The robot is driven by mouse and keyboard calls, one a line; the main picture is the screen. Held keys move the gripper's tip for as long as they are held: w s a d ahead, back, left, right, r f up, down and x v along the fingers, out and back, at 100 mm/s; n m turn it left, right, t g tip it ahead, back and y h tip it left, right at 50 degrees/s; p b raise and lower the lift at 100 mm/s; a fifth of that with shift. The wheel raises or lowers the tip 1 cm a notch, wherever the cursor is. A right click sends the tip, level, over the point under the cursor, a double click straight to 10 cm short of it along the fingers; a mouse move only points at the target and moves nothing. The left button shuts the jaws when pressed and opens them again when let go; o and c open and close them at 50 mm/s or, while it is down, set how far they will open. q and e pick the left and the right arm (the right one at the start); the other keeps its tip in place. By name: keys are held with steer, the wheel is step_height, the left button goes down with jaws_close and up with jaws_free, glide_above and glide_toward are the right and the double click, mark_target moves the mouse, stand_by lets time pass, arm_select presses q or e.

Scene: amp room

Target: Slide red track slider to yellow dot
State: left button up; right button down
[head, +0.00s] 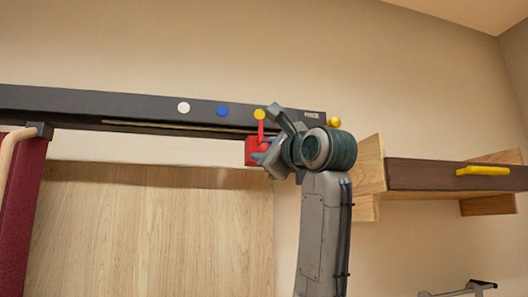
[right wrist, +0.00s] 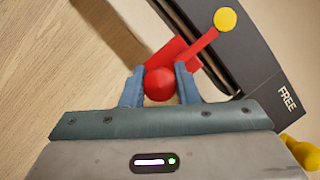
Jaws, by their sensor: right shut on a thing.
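The red track slider (head: 251,151) sits on the dark rail (head: 60,105) high on the wall, with a thin red pointer rising from it. The pointer's tip meets the yellow dot (head: 260,114) in the head view. In the right wrist view the pointer of the slider (right wrist: 194,52) also ends at the yellow dot (right wrist: 225,20). My right gripper (right wrist: 160,84) is shut on the slider's round red knob (right wrist: 160,85), one blue finger on each side. It also shows in the head view (head: 264,152), partly hiding the slider. My left gripper is not in view.
A white dot (head: 184,107) and a blue dot (head: 222,111) lie left of the yellow dot on the rail. A yellow ball (head: 334,122) is at the rail's right end. A wooden shelf unit with a yellow handle (head: 483,171) juts out at right. A dark red panel (head: 22,215) hangs at left.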

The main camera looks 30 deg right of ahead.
steer(key=c, duration=1.5)
jaws_free()
steer(key=shift+d, duration=0.25)
steer(key=o, duration=0.4)
steer(key=shift+w+a, duration=0.1)
steer(key=shift+a, duration=0.5)
arm_select(q)
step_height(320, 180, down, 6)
steer(key=b, duration=0.6)
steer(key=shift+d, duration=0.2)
arm_select(e)
steer(key=v, duration=1)
steer(key=shift+s, duration=0.4)
